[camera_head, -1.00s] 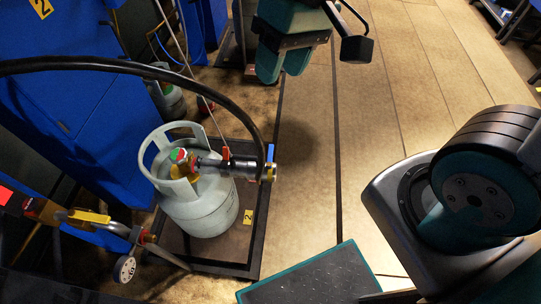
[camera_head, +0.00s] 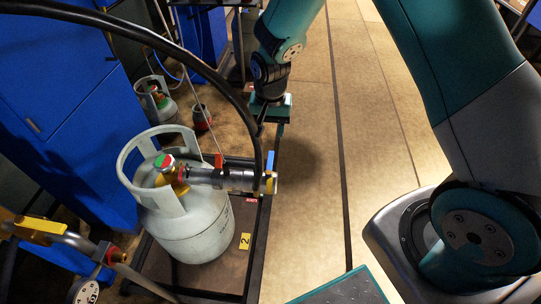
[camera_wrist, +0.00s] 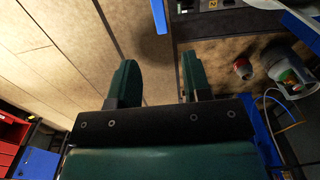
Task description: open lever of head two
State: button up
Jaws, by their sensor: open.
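A grey metal filling head (camera_head: 235,178) lies level on the valve of a pale grey gas cylinder (camera_head: 195,235). A black hose curves down to its right end. A blue lever tab (camera_head: 270,160) stands up near that end, and a red tab (camera_head: 219,161) stands further left. My gripper (camera_head: 262,122) hangs behind and above the blue tab, apart from it; its fingertips are hard to make out there. In the wrist view my gripper (camera_wrist: 162,78) is open, with nothing between its green fingers. A blue strip (camera_wrist: 158,15) shows ahead of them; I cannot tell whether it is the lever.
The cylinder stands on a dark scale platform (camera_head: 228,277) with a yellow "2" label (camera_head: 244,241). Blue cabinets (camera_head: 60,120) stand left. Another head with a yellow lever (camera_head: 38,227) is at lower left. Smaller cylinders (camera_head: 155,102) stand behind. The floor (camera_head: 305,190) to the right is clear.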

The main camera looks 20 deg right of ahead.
aim_at(270, 157)
notch_tip(270, 157, down, 10)
jog(key=shift+f+b, duration=0.2)
jog(key=shift+b, duration=0.55)
grip_shut()
